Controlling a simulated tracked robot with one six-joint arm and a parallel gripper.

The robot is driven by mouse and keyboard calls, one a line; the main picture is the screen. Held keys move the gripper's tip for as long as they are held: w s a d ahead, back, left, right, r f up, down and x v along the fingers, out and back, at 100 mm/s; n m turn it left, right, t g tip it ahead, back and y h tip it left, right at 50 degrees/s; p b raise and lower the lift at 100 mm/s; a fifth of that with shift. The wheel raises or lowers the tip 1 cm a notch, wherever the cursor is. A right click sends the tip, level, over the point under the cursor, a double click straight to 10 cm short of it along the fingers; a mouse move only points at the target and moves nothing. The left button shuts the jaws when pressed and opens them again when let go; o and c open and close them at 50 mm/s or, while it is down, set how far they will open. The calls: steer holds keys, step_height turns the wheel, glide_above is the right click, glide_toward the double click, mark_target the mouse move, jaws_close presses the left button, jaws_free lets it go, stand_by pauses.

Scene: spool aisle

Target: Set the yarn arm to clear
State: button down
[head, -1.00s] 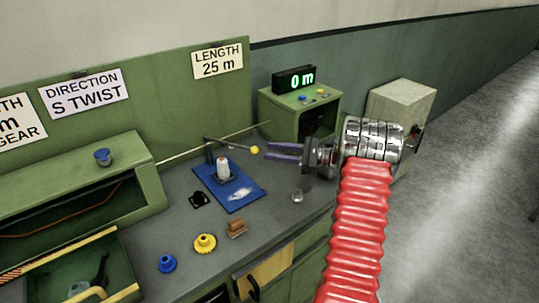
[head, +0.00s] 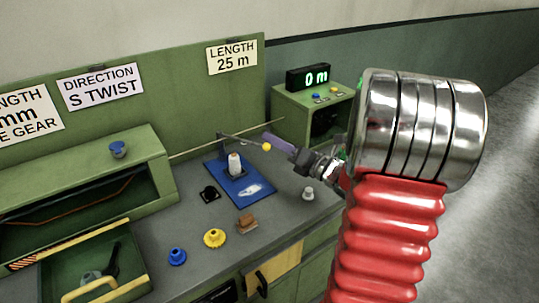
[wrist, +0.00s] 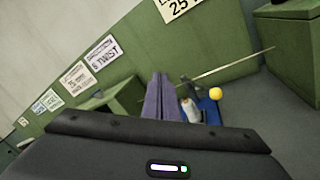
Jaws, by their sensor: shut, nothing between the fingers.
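The yarn arm (head: 240,139) is a thin dark lever with a yellow ball (head: 267,147) at its end. It reaches to the right over a blue mat (head: 223,176), above a white yarn spool (head: 235,165). My gripper (head: 268,137) has purple fingers, closed together and empty, and points left with its tips close to the yellow ball. I cannot tell whether they touch it.
A green box with a display reading 0 m (head: 315,77) stands behind at the right. A blue gear (head: 177,256), a yellow gear (head: 214,238) and a brown block (head: 247,223) sit on the grey bench. A thin pale rod (head: 205,148) runs behind the yarn arm.

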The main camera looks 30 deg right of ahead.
steer(key=s+f+m+g+h, duration=0.1)
steer(key=s+f+m+h, duration=0.4)
steer(key=m, duration=1)
step_height(320, 180, down, 3)
steer(key=shift+s+f+g+h, duration=0.2)
steer(key=shift+s+g+h, duration=0.1)
steer(key=shift+s+h, duration=0.15)
steer(key=shift+w+a, duration=0.1)
steer(key=shift+w, duration=0.05)
steer(key=w+d+f, duration=0.2)
steer(key=w+d, duration=0.1)
steer(key=w, duration=0.9)
steer(key=shift+w+d, duration=0.15)
steer(key=shift+w, duration=0.05)
steer(key=shift+w+y, duration=0.1)
steer(key=shift+y, duration=0.15)
